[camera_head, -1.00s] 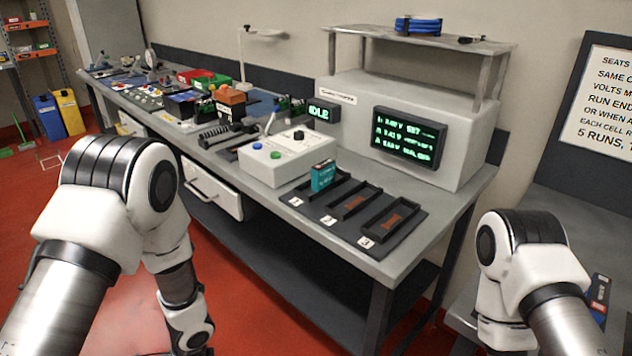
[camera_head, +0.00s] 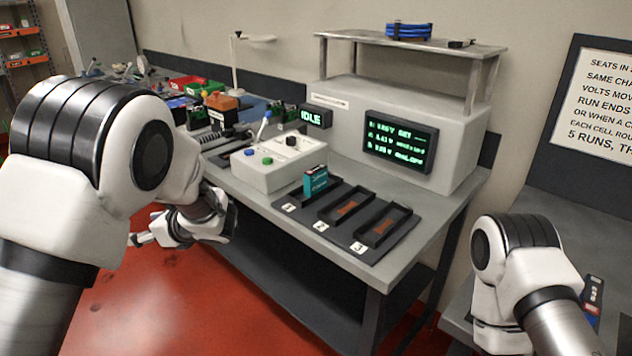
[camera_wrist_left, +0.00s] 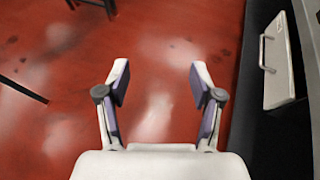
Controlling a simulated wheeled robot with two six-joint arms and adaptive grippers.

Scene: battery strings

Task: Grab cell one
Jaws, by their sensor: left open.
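A teal cell (camera_head: 316,181) stands upright in the tray bay marked 1, the leftmost of the three bays of the dark seat tray (camera_head: 372,248). The bays marked 2 and 3 hold no cell. My left gripper (camera_head: 138,240) is below and left of the bench top, partly hidden by my arm. In the left wrist view my left gripper (camera_wrist_left: 158,82) is open and empty, with red floor beyond its fingers. It is well apart from the cell. My right arm shows at the lower right, but its gripper is out of view.
A white control box (camera_head: 265,170) with buttons and a lever stands left of the tray. A grey tester with a green-lettered screen (camera_head: 400,142) stands behind. The bench's front edge lies between my left gripper and the cell. A drawer front (camera_wrist_left: 278,62) shows in the left wrist view.

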